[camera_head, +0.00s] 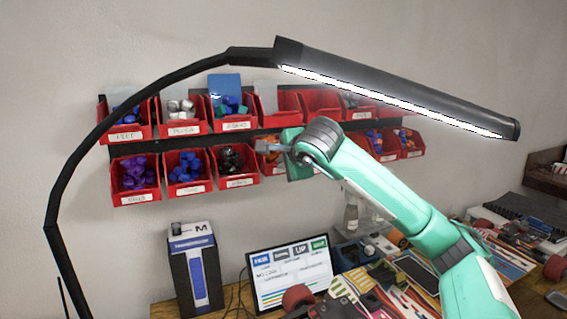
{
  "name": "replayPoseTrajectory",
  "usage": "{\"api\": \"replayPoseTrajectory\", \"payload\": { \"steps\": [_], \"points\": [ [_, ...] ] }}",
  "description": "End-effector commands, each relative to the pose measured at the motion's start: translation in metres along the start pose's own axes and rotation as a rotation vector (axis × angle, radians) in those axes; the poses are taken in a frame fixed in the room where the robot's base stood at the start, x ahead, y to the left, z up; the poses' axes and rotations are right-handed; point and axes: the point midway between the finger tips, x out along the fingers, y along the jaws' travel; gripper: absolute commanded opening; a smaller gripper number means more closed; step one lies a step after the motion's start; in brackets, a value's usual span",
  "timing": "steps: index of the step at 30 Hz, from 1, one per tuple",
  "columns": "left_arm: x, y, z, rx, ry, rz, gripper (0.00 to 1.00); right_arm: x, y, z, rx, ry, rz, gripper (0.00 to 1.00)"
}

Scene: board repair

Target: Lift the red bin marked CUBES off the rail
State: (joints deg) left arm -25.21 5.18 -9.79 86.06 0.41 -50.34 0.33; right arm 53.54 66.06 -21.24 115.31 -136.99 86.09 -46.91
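Red bins hang in two rows on dark rails on the wall, each with a white label too small to read surely. I cannot tell for certain which is marked CUBES. A lower-row bin (190,190) holds blue cube-like pieces. Beside it are a bin with purple pieces (135,197) and one with dark pieces (238,182). My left gripper is out of view.
A black lamp (400,88) arches over the bins, its lit bar crossing above my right arm. Below stand a dark box (196,268) and a screen (290,272). The bench at right is cluttered. The wall left of the bins is bare.

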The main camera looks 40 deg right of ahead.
Motion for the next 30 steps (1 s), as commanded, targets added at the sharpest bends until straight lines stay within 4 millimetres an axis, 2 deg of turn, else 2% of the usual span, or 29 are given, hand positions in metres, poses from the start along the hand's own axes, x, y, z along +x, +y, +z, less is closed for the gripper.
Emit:
{"api": "replayPoseTrajectory", "payload": {
  "steps": [30],
  "points": [
    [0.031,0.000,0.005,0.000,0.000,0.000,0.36,-0.070,0.040,0.000,-0.001,0.001,-0.002,0.00]
  ]
}}
